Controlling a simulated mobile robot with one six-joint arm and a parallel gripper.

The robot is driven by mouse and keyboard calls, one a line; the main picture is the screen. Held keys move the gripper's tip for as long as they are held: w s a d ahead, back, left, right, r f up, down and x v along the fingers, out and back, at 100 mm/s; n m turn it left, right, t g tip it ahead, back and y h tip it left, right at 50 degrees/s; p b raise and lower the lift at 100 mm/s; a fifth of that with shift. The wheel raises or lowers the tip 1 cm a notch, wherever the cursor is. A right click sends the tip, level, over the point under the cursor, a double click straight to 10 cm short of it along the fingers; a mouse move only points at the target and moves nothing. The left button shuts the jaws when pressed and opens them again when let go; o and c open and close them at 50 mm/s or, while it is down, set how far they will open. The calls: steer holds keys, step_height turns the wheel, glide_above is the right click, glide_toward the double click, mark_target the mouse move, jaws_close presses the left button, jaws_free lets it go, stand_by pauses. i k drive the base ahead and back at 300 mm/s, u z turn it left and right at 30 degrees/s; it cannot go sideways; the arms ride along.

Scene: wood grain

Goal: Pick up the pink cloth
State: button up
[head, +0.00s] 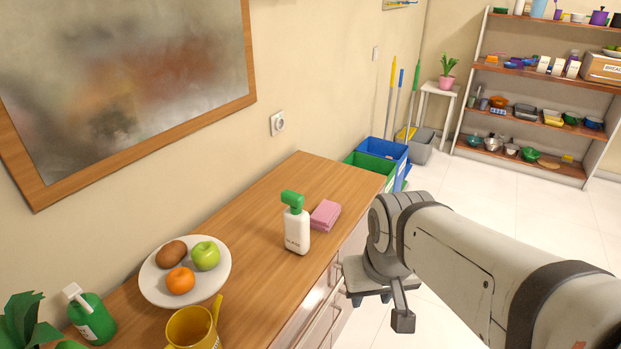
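The pink cloth (325,214) lies folded in a small flat stack on the wooden counter, near its right edge. A white spray bottle with a green top (296,224) stands upright just left of it and slightly in front. My gripper (376,310) is at the end of my arm, right of the counter edge and lower in the picture than the cloth, apart from it. Part of the gripper is hidden by my own wrist, and I cannot tell whether its fingers are open or shut.
The counter (262,212) also holds a white plate (152,288) of fruit, a yellow mug (190,330) and a green bottle (92,318). Green and blue bins (384,158) stand beyond its far end. Shelves (545,90) stand at the back right. The counter's far end is clear.

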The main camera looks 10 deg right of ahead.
mark_target(323, 217)
steer(key=u, duration=2.35)
steer(key=k, duration=1.4)
steer(key=z, duration=1.7)
steer(key=i, duration=1.65)
steer(key=z, duration=0.05)
